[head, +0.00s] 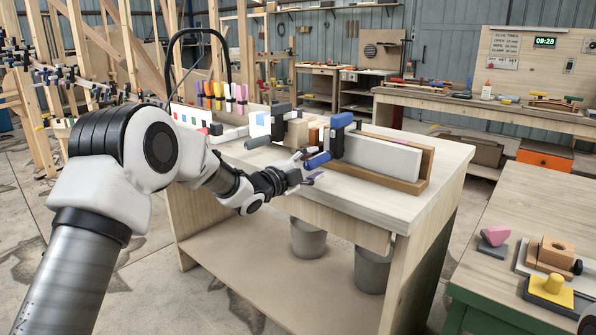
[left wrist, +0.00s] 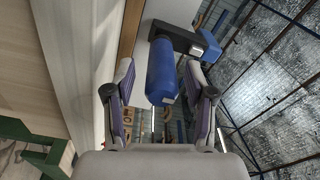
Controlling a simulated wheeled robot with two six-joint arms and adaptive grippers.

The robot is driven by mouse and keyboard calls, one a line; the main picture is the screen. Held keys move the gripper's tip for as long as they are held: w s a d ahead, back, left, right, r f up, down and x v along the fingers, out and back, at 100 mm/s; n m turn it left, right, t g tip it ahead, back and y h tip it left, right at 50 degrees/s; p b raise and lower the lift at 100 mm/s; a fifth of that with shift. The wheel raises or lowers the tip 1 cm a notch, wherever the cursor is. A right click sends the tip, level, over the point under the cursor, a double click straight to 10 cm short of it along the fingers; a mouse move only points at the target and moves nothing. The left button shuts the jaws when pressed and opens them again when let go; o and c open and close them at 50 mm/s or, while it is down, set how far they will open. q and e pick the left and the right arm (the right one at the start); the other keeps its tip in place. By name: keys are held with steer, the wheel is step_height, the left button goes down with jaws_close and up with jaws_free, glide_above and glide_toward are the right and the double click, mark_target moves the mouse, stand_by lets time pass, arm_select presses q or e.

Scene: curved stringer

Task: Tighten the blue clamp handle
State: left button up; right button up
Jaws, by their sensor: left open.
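The blue clamp handle (head: 318,160) sticks out toward the front left from a clamp with a blue top (head: 341,120) and a dark bar. The clamp sits over a white board (head: 375,157) on the wooden bench. My left gripper (head: 311,166) is open right at the handle. In the left wrist view the handle (left wrist: 161,70) reaches between the two spread fingers of the gripper (left wrist: 161,82), with gaps on both sides. The clamp's dark bar (left wrist: 172,35) shows behind the handle. My right gripper is not in view.
A grey clamp (head: 282,112) with a black handle stands left on the same bench (head: 405,205). A wooden backing (head: 425,165) lies along the white board. Two grey buckets (head: 307,238) stand under the bench top. A green-framed table (head: 530,210) with small fixtures is at right.

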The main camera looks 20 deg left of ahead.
arm_select(q)
steer(key=v, duration=0.8)
steer(key=b+v, duration=0.1)
steer(key=v, duration=0.4)
steer(key=shift+d, duration=0.15)
